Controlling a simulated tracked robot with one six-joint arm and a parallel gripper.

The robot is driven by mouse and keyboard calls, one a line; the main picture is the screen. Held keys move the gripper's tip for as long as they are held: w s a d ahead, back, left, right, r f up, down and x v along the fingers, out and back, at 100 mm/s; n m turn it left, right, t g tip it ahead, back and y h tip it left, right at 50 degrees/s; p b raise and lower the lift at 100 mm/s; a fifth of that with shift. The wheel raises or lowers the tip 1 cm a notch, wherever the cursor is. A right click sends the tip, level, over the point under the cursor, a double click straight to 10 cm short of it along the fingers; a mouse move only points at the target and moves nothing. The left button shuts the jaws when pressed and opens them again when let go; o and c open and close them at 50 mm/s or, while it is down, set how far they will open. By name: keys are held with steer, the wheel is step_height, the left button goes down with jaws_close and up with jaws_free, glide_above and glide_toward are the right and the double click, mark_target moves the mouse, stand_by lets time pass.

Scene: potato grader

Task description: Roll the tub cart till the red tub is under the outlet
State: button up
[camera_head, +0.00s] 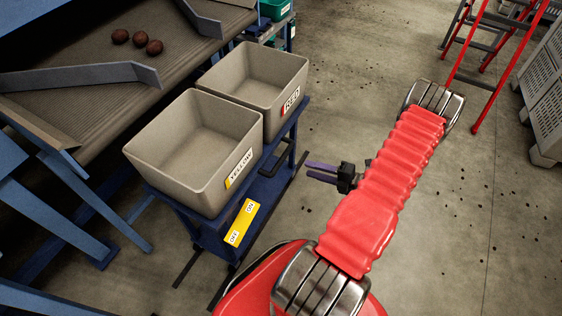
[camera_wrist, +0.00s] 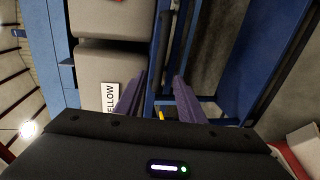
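The blue tub cart (camera_head: 228,232) stands beside the grader and carries two beige tubs. The tub labelled yellow (camera_head: 172,158) is nearer; the tub labelled red (camera_head: 232,88) is behind it. The outlet (camera_head: 188,62) is the gap between two grey guide plates at the belt's edge. It appears near the left corner of the red tub; exact alignment is unclear. My gripper (camera_head: 306,172) is right of the cart, near its dark handle (camera_head: 282,160), fingers apart. In the wrist view my gripper (camera_wrist: 157,80) is open, with a blue cart post visible beyond the gap; the yellow tub (camera_wrist: 92,72) is left.
Several dark potatoes (camera_head: 138,42) lie on the belt. Dark rails run on the floor under the cart. Blue grader legs (camera_head: 95,215) stand left of the cart. A red ladder (camera_head: 466,45) and grey crates (camera_head: 545,95) stand at right. Open concrete floor lies between.

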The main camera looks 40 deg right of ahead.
mark_target(282, 161)
steer(key=shift+f, duration=0.1)
stand_by(0.3)
steer(key=x, duration=1.3)
steer(key=shift+w, duration=0.35)
steer(key=shift+c, duration=0.6)
steer(key=shift+f, duration=0.1)
jaws_close()
